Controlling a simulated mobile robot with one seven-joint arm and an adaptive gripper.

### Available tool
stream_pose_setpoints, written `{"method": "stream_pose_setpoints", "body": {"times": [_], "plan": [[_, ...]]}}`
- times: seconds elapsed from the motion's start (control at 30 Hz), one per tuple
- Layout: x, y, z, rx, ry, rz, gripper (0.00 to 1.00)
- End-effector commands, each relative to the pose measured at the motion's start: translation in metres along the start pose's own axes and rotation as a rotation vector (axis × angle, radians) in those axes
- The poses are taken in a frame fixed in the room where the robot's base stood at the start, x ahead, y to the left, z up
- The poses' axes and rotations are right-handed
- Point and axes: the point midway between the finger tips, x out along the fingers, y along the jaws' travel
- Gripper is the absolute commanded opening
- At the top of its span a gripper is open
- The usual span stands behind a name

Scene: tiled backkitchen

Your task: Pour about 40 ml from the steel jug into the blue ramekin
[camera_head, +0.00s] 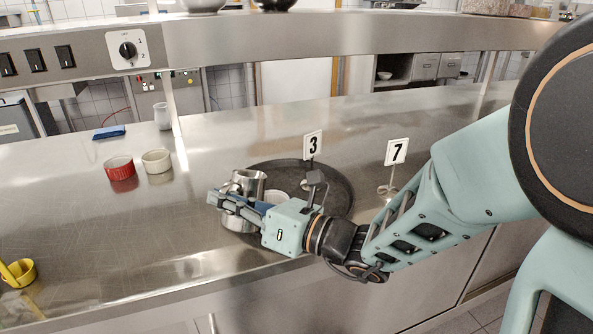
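The steel jug (247,178) stands upright at the left side of a round dark tray (338,192). My gripper (228,199) is level with the jug's body, and its fingers cross in front of it. The jug shows above and below the fingers. Whether the fingers press on it cannot be told. I cannot make out a blue ramekin for certain; a dark blue patch shows at the fingers, partly covered by them.
A red ramekin (120,168) and a cream ramekin (156,161) stand left on the steel counter. A flat blue item (109,132) and a pale jug (162,116) are behind them. A yellow cup (19,273) is front left.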

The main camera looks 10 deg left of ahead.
Motion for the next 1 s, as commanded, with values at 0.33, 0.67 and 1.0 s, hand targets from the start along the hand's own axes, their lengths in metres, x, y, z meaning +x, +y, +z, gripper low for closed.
{"method": "stream_pose_setpoints", "body": {"times": [0.33,0.67,1.0], "plan": [[0.000,-0.020,0.030,0.225,-0.010,-0.001,0.00],[-0.001,-0.032,0.042,0.440,-0.015,0.000,0.00],[-0.001,-0.044,0.045,0.610,-0.020,0.000,0.00]]}}
